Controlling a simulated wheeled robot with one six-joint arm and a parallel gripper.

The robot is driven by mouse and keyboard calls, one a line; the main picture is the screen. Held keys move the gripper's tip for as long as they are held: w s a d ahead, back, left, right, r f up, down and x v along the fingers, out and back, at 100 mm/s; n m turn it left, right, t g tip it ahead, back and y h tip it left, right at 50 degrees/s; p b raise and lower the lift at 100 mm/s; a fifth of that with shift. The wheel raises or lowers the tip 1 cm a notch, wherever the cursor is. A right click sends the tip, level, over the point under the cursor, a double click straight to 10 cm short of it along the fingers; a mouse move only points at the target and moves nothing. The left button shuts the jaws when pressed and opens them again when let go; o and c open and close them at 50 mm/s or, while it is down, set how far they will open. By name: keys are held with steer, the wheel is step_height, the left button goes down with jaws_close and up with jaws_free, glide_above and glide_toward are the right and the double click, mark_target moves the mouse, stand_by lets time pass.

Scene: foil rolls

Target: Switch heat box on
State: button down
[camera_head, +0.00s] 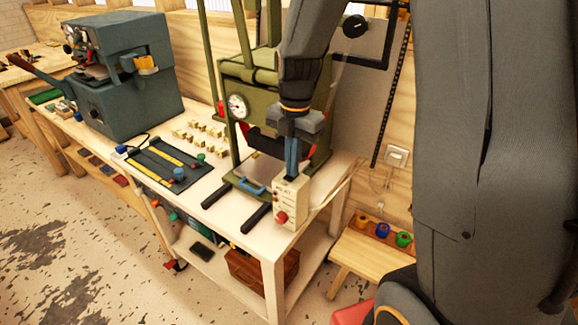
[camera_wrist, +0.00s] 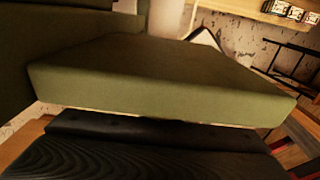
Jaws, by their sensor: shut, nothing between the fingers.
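A cream control box (camera_head: 291,203), which looks like the heat box, stands at the front corner of the white bench. Small dark markings, small red parts and a larger red knob (camera_head: 282,218) are on its front face. I cannot tell whether it is on or off. My gripper (camera_head: 291,174) is shut and empty, pointing down at the top of the box. I cannot tell whether the fingertips touch it. In the wrist view, an olive-green block (camera_wrist: 160,85) fills the middle, with dark ribbed parts below it. The box cannot be made out there.
An olive-green press (camera_head: 245,75) with a dial gauge (camera_head: 237,106) stands close behind my gripper. A blue-grey machine (camera_head: 125,75) is at the bench's left. A dark tray with yellow strips (camera_head: 160,160) lies between. A low wooden stand (camera_head: 362,252) with coloured rolls is at right.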

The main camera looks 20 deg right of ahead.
stand_by(0.3)
steer(key=shift+r+p, duration=0.2)
steer(key=shift+p, duration=0.15)
step_height(320, 180, up, 14)
steer(key=shift+w+d+f, duration=0.2)
steer(key=shift+w+d, duration=0.05)
steer(key=shift+d, duration=0.05)
steer(key=b, duration=0.4)
steer(key=shift+w+f+y, duration=0.15)
steer(key=shift+f+y, duration=0.1)
steer(key=shift+y, duration=0.05)
steer(key=shift+r+b, duration=0.1)
steer(key=shift+b, duration=1.05)
steer(key=shift+r+g+b, duration=0.25)
steer(key=shift+g+b, duration=0.05)
steer(key=shift+b, duration=0.05)
steer(key=f+p, duration=0.1)
steer(key=f, duration=0.3)
steer(key=s+a+f+p, duration=0.1)
steer(key=f, duration=0.4)
steer(key=f+p, duration=0.1)
steer(key=f, duration=0.4)
steer(key=shift+s+a, duration=0.3)
